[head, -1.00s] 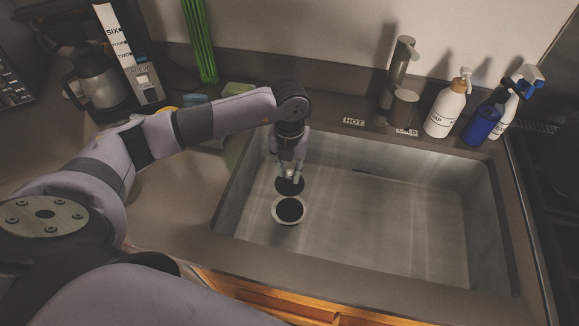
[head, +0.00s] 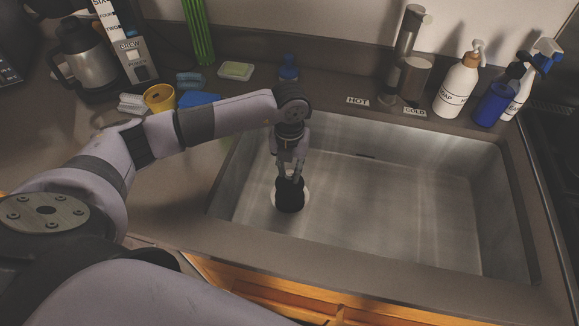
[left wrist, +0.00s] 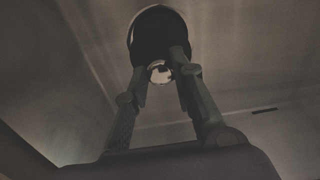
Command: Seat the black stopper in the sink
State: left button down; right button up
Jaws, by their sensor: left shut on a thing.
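My left gripper (head: 290,178) reaches down into the sink (head: 400,215) and is shut on the black stopper (head: 289,188). In the left wrist view, the fingertips of the left gripper (left wrist: 160,70) close on a small shiny knob on the stopper (left wrist: 150,40). In the head view the stopper overlaps the dark opening of the pale-rimmed drain (head: 276,201), whose rim shows at both sides. Stopper and opening run together as one black shape, so I cannot tell whether the stopper touches the drain. My right gripper is not in view.
A faucet (head: 403,55), soap bottle (head: 458,88) and spray bottles stand behind the sink. A coffee maker (head: 130,45), yellow cup (head: 159,97), sponge (head: 236,70) and cloths are on the counter at the left. The right of the basin is empty.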

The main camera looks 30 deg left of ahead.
aim_at(290, 182)
pick_arm(q)
jog(key=shift+f+b, duration=2.1)
jog(key=shift+f, duration=0.8)
jog(key=c, duration=1.3)
grip_release()
jog(key=shift+r, duration=0.1)
